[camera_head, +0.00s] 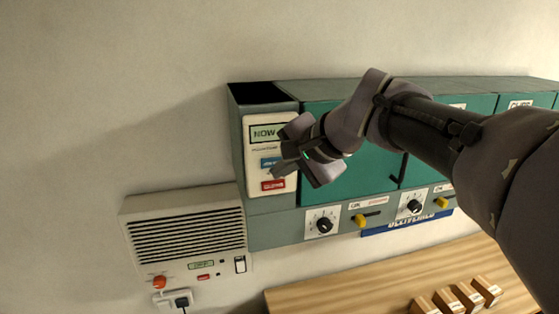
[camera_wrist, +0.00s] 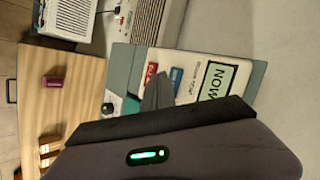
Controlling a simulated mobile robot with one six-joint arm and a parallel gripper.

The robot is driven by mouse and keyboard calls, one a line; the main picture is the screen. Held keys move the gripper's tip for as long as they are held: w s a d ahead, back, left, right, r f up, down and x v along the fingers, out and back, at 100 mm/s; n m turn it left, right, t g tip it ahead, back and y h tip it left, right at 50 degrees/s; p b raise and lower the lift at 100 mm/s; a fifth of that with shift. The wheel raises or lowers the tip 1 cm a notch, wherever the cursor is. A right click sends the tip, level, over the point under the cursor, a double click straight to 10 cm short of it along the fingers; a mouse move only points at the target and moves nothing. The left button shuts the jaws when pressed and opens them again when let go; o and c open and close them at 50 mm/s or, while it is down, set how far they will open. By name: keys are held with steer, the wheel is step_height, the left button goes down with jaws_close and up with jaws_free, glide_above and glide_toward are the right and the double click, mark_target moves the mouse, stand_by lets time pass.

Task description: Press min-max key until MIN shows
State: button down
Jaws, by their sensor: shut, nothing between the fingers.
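A cream panel (camera_head: 252,176) on the left end of the teal cabinet carries a green display (camera_head: 263,132) that reads NOW. Below the display are a blue key (camera_head: 269,162) and a red key (camera_head: 273,185); their lettering is too small to read surely. The wrist view also shows the display (camera_wrist: 214,88), blue key (camera_wrist: 176,76) and red key (camera_wrist: 150,74). My gripper (camera_head: 277,171) is shut and empty, its tip in front of the panel close to the blue and red keys. I cannot tell whether it touches either.
A louvred white box (camera_head: 187,232) with an orange knob hangs below left. Dials and yellow levers line the cabinet's lower edge. A wooden bench (camera_head: 350,292) with wooden blocks (camera_head: 468,295) stands below; a dark red object (camera_wrist: 52,81) lies on it. The wall at left is clear.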

stand_by(0.5)
steer(key=shift+w+a, duration=0.15)
steer(key=shift+w, duration=0.3)
steer(key=shift+w, duration=0.3)
stand_by(0.5)
steer(key=shift+s, duration=0.15)
steer(key=shift+s+b, duration=0.3)
steer(key=shift+s, duration=0.35)
steer(key=shift+s+d+b, duration=0.3)
steer(key=shift+s+b, duration=0.05)
steer(key=shift+s, duration=0.45)
steer(key=shift+s+d+b, duration=0.25)
steer(key=shift+s+b, duration=0.05)
steer(key=shift+s, duration=0.5)
steer(key=shift+s+d+b, duration=0.3)
steer(key=shift+s+b, duration=0.05)
steer(key=shift+s, duration=0.45)
